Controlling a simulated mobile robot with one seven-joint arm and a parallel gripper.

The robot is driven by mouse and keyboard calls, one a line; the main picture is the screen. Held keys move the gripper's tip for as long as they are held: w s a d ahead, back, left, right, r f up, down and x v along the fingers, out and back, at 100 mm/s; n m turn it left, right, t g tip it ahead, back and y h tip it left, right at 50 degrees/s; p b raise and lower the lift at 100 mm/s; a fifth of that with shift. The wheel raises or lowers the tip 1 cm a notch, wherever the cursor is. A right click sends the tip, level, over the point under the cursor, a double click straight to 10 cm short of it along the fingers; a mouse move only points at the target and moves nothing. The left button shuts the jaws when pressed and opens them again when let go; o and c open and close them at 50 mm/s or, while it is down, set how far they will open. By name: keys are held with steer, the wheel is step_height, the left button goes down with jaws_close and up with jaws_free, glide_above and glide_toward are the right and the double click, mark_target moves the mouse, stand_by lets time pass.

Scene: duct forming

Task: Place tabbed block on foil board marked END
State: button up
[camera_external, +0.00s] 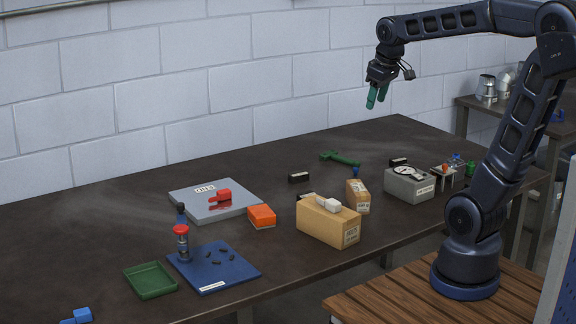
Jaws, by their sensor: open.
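A grey, foil-like board (240,209) lies on the left middle of the table, with a small white label (205,189) near its back edge. The label's letters are too small to read surely. A red block with a flat tab (222,194) rests on this board. A blue block with a similar tab (82,314) sits at the bottom left, partly cut off by the picture edge. My gripper (377,96), with green fingers, is open and empty. It hangs high above the back of the table, far right of the board and both blocks.
An orange block (262,216) stands just right of the board. A blue mat (238,272) holds a red-topped bottle (182,243) and dark pieces, beside a green tray (151,281). Cardboard boxes (322,226) and a grey device (408,186) stand farther right. The back left table is clear.

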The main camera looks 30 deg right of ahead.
steer(key=s+d+f+m, duration=0.1)
steer(key=s+f+m, duration=0.1)
steer(key=s, duration=0.4)
steer(key=s+d+f+m+t, duration=0.1)
steer(key=s+d+f+m, duration=0.1)
steer(key=s, duration=0.5)
steer(key=shift+f, duration=0.3)
steer(key=shift+o, duration=0.4)
steer(key=shift+d, duration=0.1)
